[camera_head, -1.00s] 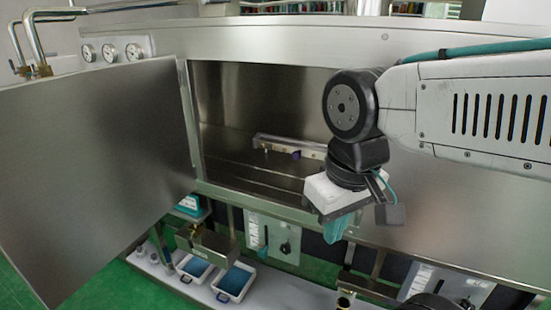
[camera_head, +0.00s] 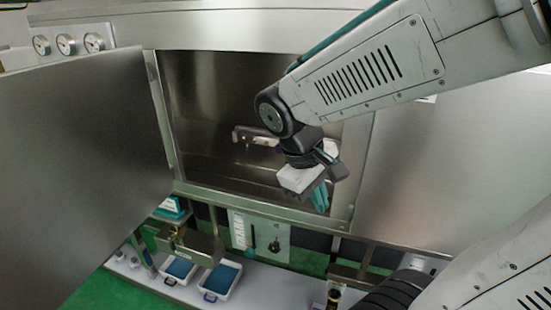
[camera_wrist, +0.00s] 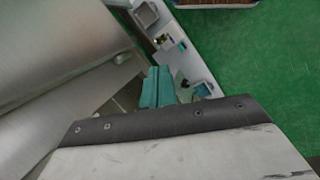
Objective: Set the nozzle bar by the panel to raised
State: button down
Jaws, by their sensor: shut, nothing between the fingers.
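The nozzle bar (camera_head: 256,136) is a pale metal bar inside the open steel compartment, partly hidden behind my arm. The panel (camera_head: 260,237) is a light plate below the compartment's front edge. It carries a dark knob or lever (camera_head: 274,244) and a slim teal-and-dark part (camera_head: 252,240); their exact settings are too small to tell. My gripper (camera_head: 321,197) has teal fingers and points down in front of the compartment's lower right, above and right of the panel. In the wrist view its fingers (camera_wrist: 157,88) are together and empty.
A large steel door (camera_head: 85,170) stands open at the left. Two white trays with blue contents (camera_head: 221,280) sit on a pale shelf below, next to a brass-fitted block (camera_head: 190,243). Gauges (camera_head: 66,44) are at the upper left. Green floor lies below.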

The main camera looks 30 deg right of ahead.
jog(key=w+d+f+n+h, duration=0.45)
jog(key=w+d, duration=0.25)
jog(key=w, duration=0.2)
jog(key=n+t+h, duration=0.3)
jog(key=n+t, duration=0.4)
jog(key=n, duration=0.5)
send_near(275, 167)
jog(key=s+d+r, duration=0.1)
jog(key=s, duration=0.1)
jog(key=s+d+r, duration=0.1)
jog(key=s+r, duration=0.1)
jog(key=s, duration=0.1)
jog(key=s+d+r, duration=0.1)
jog(key=s, duration=0.2)
jog(key=shift+d+r, duration=0.25)
jog(key=shift+d, duration=0.15)
jog(key=w+n, duration=0.1)
jog(key=w, duration=0.1)
jog(key=w+a+n+t, duration=0.1)
jog(key=n, duration=0.1)
jog(key=w+a+f+n+t+y, duration=0.1)
jog(key=w+n, duration=0.1)
jog(key=shift+w, duration=0.3)
jog(key=shift+w+a+n+t+y, duration=0.25)
jog(key=shift+w+n+t, duration=0.05)
jog(key=shift+n+t, duration=0.15)
jog(key=x, duration=1)
jog(key=shift+d, duration=0.1)
jog(key=shift+r, duration=0.1)
